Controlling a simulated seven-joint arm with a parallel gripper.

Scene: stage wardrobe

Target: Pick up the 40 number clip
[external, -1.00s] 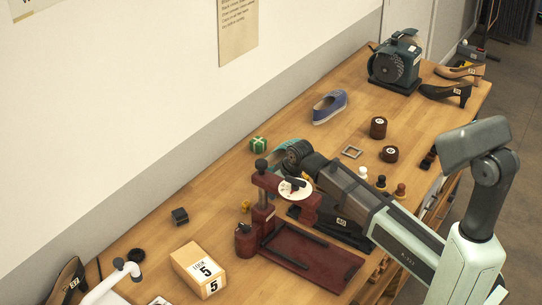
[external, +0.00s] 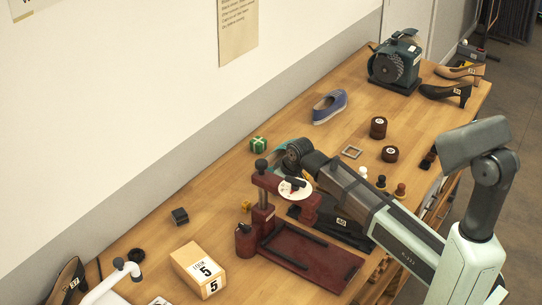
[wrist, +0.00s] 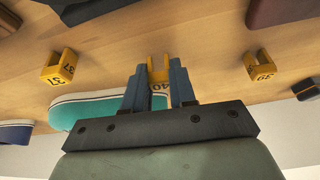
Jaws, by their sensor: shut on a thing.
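The 40 number clip (wrist: 158,74) is a yellow U-shaped clip with a dark 40 on it. In the wrist view it sits between the two blue-grey fingers of my gripper (wrist: 160,85), which are shut on it. I cannot tell whether it still touches the table. In the external view my gripper and the clip are hidden behind the red press and my own arm. A yellow 37 clip (wrist: 58,67) stands to the left in the wrist view, and a yellow 39 clip (wrist: 263,66) stands to the right.
A teal shoe (wrist: 95,108) lies just beside my gripper. The dark red press (external: 310,258) stands close to my arm.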

